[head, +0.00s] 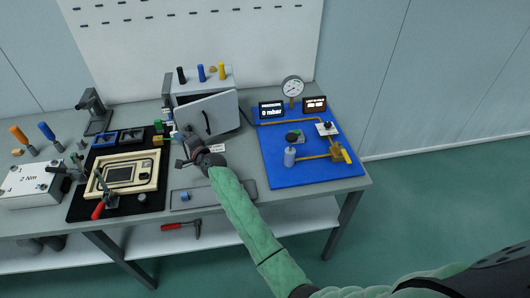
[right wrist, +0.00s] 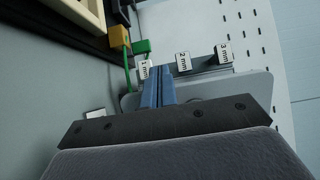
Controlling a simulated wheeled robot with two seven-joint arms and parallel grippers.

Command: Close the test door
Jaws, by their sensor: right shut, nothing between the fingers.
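The test door (head: 222,113) is a light grey panel with a dark handle (head: 207,123) on the front of a grey box (head: 183,88) at the back of the bench. It stands partly open, angled away from the box front. My right gripper (head: 180,143) is shut and empty, just in front of the door's left lower side. In the right wrist view its blue-grey fingers (right wrist: 158,86) are together, with a grey rounded panel (right wrist: 258,88) behind them that looks like the door. I cannot tell whether they touch it. My left gripper is not in view.
Tags marked 1 mm, 2 mm and 3 mm (right wrist: 183,62) stand near the fingertips. A black mat (head: 72,211) with a cream frame (head: 150,163) lies left, a blue board (head: 270,170) with a gauge right. Colored-topped pegs (head: 201,73) stand on the box.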

